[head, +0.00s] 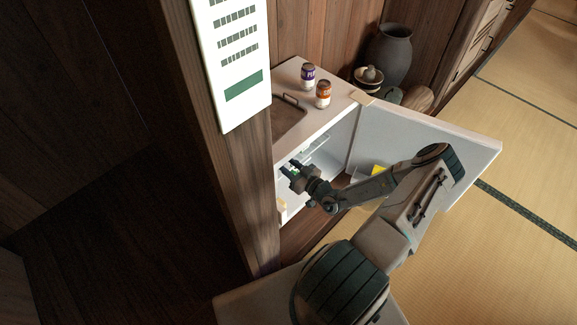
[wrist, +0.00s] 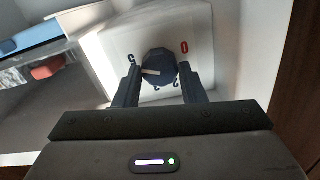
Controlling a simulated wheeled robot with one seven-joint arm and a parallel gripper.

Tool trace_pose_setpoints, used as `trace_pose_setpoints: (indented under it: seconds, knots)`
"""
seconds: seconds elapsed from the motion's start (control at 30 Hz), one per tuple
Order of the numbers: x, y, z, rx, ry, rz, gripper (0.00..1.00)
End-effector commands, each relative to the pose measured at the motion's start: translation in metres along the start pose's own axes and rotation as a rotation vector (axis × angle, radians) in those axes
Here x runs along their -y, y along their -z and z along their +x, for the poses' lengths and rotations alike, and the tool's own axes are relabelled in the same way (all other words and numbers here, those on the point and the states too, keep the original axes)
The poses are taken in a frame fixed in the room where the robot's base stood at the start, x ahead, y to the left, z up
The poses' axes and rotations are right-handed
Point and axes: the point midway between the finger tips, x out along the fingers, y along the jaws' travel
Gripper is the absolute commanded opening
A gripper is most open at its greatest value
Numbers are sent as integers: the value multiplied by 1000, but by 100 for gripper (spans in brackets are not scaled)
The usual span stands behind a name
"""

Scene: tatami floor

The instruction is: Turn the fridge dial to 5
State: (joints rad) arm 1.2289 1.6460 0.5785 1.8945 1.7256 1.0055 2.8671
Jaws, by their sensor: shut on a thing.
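The fridge dial (wrist: 159,66) is a dark blue faceted knob on a pale panel inside the fridge. Its white pointer mark lies toward the left, near a dark character at the panel's left. A red 0 is at the upper right; other dark characters below the knob are partly hidden and hard to read. My gripper (wrist: 159,73) is shut on the dial, one finger on each side. In the head view, my gripper (head: 295,170) reaches into the open fridge (head: 343,138) and hides the dial. The fridge door (head: 428,130) stands open to the right.
Two jars, purple-labelled (head: 308,77) and orange-labelled (head: 323,95), stand on the fridge top beside a brown tray (head: 285,122). A wooden post (head: 236,170) stands close on the left. In the wrist view, a red object (wrist: 47,71) lies left of the panel. Tatami is open at right.

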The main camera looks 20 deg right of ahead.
Motion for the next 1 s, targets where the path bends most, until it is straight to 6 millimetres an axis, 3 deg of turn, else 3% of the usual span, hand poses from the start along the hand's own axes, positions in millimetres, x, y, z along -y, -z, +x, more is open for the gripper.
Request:
trace_pose_setpoints:
  seconds: [0.13,0.17,0.2,0.23,0.5,0.63,1.0]
  knots:
    - [0,-1,-1,1,-1,2,14]
    - [0,-1,-1,1,-1,2,45]
    - [0,-1,-1,1,-1,2,56]
    - [0,-1,-1,1,0,2,59]
    - [1,0,0,1,1,0,59]
    - [0,0,-10,1,-1,1,59]
    - [0,1,-89,2,-3,1,59]
